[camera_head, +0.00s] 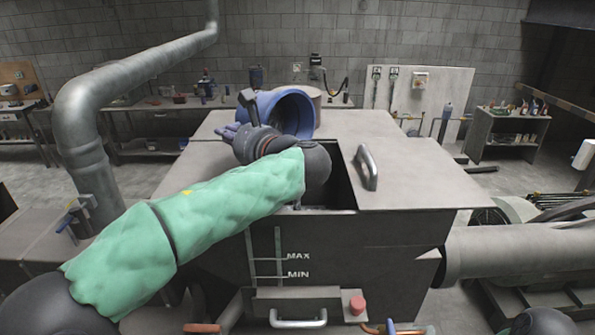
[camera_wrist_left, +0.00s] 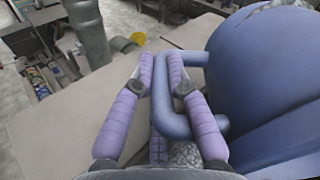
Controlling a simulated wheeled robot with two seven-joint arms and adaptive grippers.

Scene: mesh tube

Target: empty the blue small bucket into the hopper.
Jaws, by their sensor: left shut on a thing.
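The blue bucket (camera_head: 272,104) is tipped on its side above the top of the grey metal hopper (camera_head: 330,245), with its round mouth facing right and toward me. The hopper's dark opening (camera_head: 341,190) shows partly, to the right of my left wrist and below the bucket. My left gripper (camera_head: 236,131) has purple fingers and is at the bucket's left side. In the left wrist view the fingers (camera_wrist_left: 161,62) are shut on the bucket's blue handle (camera_wrist_left: 172,112), and the bucket body (camera_wrist_left: 265,85) fills the right side. My right gripper is out of view.
A lid with a metal handle (camera_head: 367,167) covers the hopper's right part. A thick grey pipe (camera_head: 80,125) rises at the left. Workbenches (camera_head: 150,104) line the back wall. A large horizontal duct (camera_head: 510,250) is at the right. A pinkish-brown round thing (camera_head: 314,94) is behind the bucket.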

